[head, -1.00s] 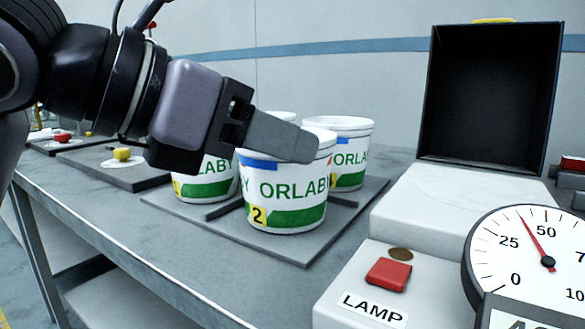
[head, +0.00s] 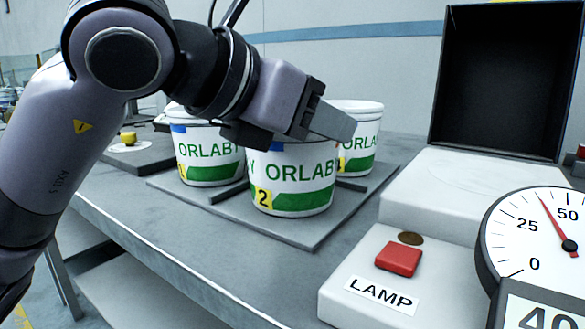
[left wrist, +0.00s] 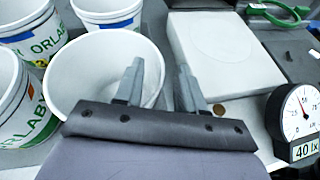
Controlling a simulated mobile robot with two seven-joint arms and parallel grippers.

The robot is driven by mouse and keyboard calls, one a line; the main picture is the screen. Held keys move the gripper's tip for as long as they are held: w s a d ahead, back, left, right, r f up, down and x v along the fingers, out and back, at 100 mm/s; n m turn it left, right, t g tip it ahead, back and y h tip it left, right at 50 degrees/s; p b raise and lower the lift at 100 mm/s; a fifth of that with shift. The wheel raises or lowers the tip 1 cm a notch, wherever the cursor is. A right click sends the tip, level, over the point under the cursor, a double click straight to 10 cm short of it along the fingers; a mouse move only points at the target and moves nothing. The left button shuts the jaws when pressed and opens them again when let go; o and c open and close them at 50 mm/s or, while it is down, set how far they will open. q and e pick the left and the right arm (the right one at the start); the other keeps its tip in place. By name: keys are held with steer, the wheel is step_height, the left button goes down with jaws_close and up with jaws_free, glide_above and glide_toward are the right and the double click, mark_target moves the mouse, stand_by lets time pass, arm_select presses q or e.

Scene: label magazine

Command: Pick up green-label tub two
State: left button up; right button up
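Green-label tub two (head: 292,180) is white with green ORLABY lettering, a green band, a blue patch and a yellow "2" tag. It stands upright on a grey mat (head: 325,232). My left gripper (head: 338,122) is at its top, and its finger and body hide part of the rim in the head view. In the left wrist view the gripper (left wrist: 160,66) is open, one finger over the mouth of a white tub (left wrist: 85,70), apparently tub two, the other beyond its right rim. I cannot tell whether either finger touches it. My right gripper is not in view.
Other ORLABY tubs stand close by: one to the left (head: 205,155) and one behind right (head: 362,150). A white lamp box with a red button (head: 398,260) and a dial (head: 540,240) stand to the right. A dark open box (head: 508,80) is behind.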

arm_select(q)
jaws_close()
